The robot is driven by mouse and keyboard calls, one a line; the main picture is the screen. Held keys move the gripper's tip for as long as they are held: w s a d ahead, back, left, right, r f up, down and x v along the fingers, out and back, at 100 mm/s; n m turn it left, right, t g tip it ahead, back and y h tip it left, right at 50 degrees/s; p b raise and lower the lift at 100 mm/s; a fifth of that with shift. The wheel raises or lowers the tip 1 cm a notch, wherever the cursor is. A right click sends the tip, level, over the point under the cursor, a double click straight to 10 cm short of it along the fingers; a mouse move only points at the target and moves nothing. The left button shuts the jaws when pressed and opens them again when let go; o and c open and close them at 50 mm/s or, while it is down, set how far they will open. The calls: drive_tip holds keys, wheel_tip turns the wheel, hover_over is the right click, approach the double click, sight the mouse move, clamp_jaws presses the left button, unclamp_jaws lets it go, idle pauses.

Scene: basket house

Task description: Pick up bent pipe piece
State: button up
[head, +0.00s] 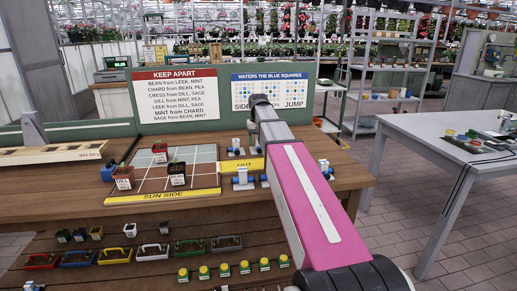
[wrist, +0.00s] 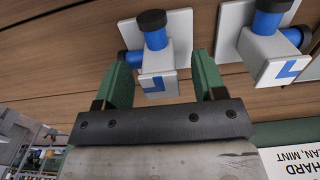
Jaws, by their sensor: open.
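My gripper (wrist: 160,72) is open, with its two green fingers apart in the wrist view. A bent pipe piece (wrist: 155,40), a white block with a blue elbow pipe, a black end cap and a blue L mark, lies between and just beyond the fingertips. Its near end reaches into the gap; contact with the fingers cannot be told. A second similar piece (wrist: 268,43) lies to the right, outside the fingers. In the head view, similar blue and white pieces (head: 243,180) lie near the OUT strip. There my arm hides the fingers.
The wooden workbench (head: 60,205) holds a tiled planting grid (head: 150,183) with several labelled pots on it. The KEEP APART sign (head: 176,97) and blue-squares sign (head: 270,91) stand behind. A grey table (head: 420,125) is at right.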

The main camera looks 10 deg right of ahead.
drive_tip(key=c, duration=1)
drive_tip(key=shift+c, duration=0.2)
drive_tip(key=shift+r, duration=0.15)
